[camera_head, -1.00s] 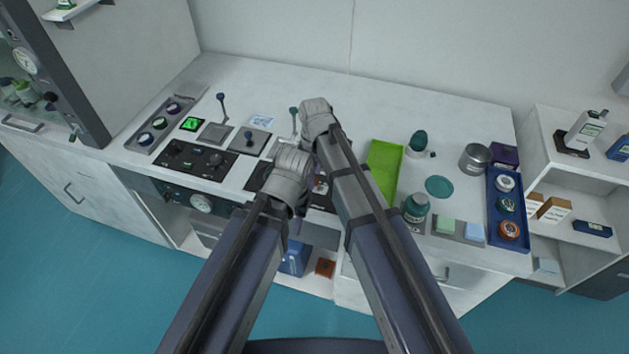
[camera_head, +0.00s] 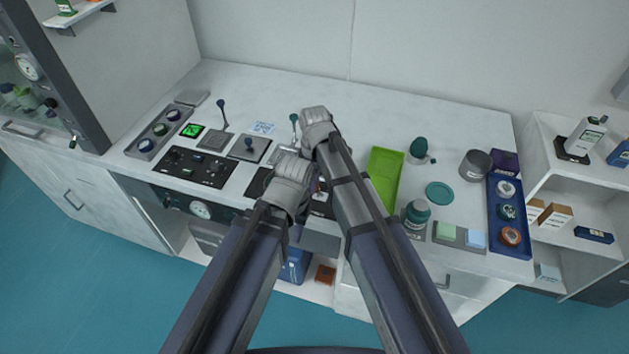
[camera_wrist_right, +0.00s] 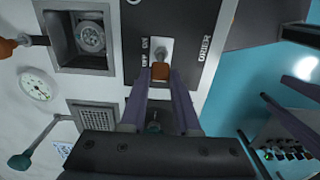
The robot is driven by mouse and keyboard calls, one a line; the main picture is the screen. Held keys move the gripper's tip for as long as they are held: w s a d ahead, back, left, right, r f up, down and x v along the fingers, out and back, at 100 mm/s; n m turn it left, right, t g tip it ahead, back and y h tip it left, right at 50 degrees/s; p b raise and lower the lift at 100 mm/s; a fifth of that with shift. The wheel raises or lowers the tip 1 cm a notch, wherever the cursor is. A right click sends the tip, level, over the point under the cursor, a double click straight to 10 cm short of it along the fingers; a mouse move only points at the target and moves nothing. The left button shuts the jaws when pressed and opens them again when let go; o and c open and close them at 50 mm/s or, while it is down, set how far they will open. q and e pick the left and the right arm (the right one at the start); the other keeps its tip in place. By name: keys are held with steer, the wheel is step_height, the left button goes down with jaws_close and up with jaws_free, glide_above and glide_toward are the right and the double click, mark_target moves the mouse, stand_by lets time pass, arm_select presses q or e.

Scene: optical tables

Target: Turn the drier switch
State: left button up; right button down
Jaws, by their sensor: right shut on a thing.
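The drier switch (camera_wrist_right: 160,54) is a small metal lever with an orange-brown tip on a dark panel (camera_wrist_right: 196,22) marked OFF, ON and DRIER, in the right wrist view. My right gripper (camera_wrist_right: 160,76) is shut on the tip, one finger on each side. In the head view its jaws are hidden below my right wrist, over the front middle of the bench. My left arm comes in beside it; its jaws do not show.
Left of my arms are black control panels (camera_head: 194,166) and upright levers (camera_head: 221,112). Right of them stand a green tray (camera_head: 383,175), a teal bottle (camera_head: 416,214) and a blue tray (camera_head: 509,224). The bench's back strip (camera_head: 400,108) is clear.

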steer(key=shift+s+d, duration=0.1)
steer(key=shift+s+d+t+y, duration=0.3)
steer(key=shift+d+y, duration=0.15)
steer(key=shift+y, duration=0.55)
steer(key=shift+s+d+f+t+y+b, duration=0.15)
steer(key=shift+d+t+y+b, duration=0.4)
steer(key=shift+y+b, duration=0.6)
steer(key=d+y+b, duration=0.1)
steer(key=y+b, duration=0.1)
steer(key=t+y+b, duration=0.1)
steer(key=y+b, duration=0.1)
steer(key=b, duration=0.1)
steer(key=d+f+y+b, duration=0.1)
steer(key=y+b, duration=0.1)
steer(key=b, duration=0.1)
steer(key=shift+s+d+t, duration=0.3)
steer(key=shift+t, duration=0.05)
steer(key=shift+s+d+y+b, duration=0.15)
steer(key=shift+y+b, duration=0.4)
steer(key=shift+b, duration=0.5)
steer(key=shift+r, duration=0.1)
steer(key=c, duration=0.6)
jaws_free()
steer(key=shift+c, duration=0.2)
